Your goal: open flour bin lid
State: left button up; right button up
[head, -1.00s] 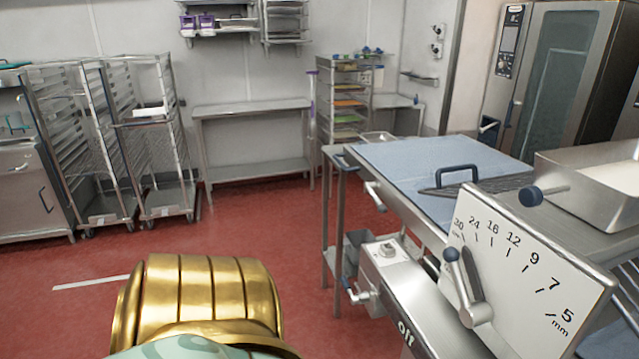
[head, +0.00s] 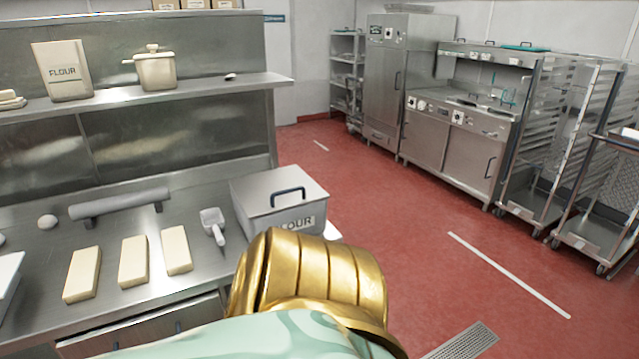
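The flour bin (head: 281,225) is a grey metal box labelled FLOUR, at the right end of the steel worktop. Its lid (head: 278,190) is shut and carries a dark blue loop handle (head: 288,194). A gold and pale green part of my own body fills the bottom middle of the head view and hides the lower front of the bin. Neither of my grippers shows in the head view.
A white scoop (head: 213,226) lies just left of the bin. Several butter-coloured blocks (head: 133,261) and a grey rolling pin (head: 119,203) lie further left. A shelf above holds a flour bag (head: 61,70) and a pot (head: 156,69).

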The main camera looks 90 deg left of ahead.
aim_at(260, 194)
jog(key=u, duration=3.1)
